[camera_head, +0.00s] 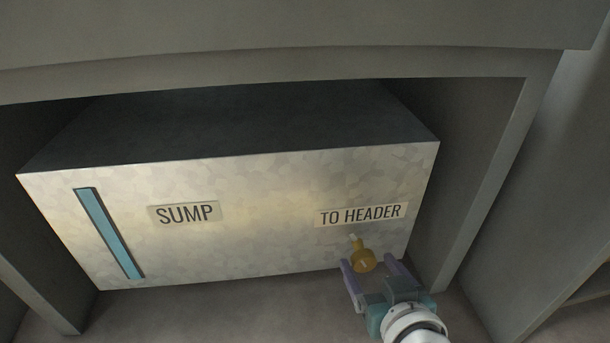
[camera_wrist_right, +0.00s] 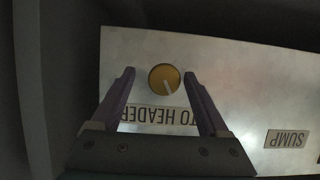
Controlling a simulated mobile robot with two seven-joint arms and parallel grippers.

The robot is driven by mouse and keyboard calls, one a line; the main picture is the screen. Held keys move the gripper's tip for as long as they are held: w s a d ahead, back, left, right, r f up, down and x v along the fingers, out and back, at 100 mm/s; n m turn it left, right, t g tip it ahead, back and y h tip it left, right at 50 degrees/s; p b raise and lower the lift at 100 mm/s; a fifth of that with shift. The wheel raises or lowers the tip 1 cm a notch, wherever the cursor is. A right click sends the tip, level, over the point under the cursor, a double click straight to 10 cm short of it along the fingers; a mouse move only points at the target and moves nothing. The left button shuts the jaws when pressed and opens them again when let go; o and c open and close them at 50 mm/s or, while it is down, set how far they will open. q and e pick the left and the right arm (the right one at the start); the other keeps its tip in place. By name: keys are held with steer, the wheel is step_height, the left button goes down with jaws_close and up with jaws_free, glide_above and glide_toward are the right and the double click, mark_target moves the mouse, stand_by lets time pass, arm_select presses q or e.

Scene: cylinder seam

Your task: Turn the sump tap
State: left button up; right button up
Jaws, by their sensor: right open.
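The sump tank (camera_head: 260,245) is a pale metal box with a "SUMP" label (camera_head: 185,213) and a "TO HEADER" label (camera_head: 361,215). The tap, a round yellow knob (camera_head: 364,260) with a pale mark, sits just under the "TO HEADER" label. It also shows in the right wrist view (camera_wrist_right: 164,79), where the mark points down and slightly right. My right gripper (camera_head: 370,264) is open, its two purple fingers on either side of the knob in the head view. In the wrist view the fingers (camera_wrist_right: 158,75) stand apart, with gaps to the knob. Whether they reach its depth, I cannot tell. My left gripper is out of view.
The tank sits in a grey recess with a wall (camera_head: 470,150) close on the right and an overhanging edge (camera_head: 280,68) above. A blue vertical strip (camera_head: 109,232) is on the tank's left. The floor (camera_head: 230,310) in front looks clear.

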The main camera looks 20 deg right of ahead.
steer(key=shift+w+a, duration=0.35)
steer(key=shift+s+d, duration=0.1)
steer(key=shift+d, duration=0.1)
steer(key=c, duration=0.5)
jaws_close()
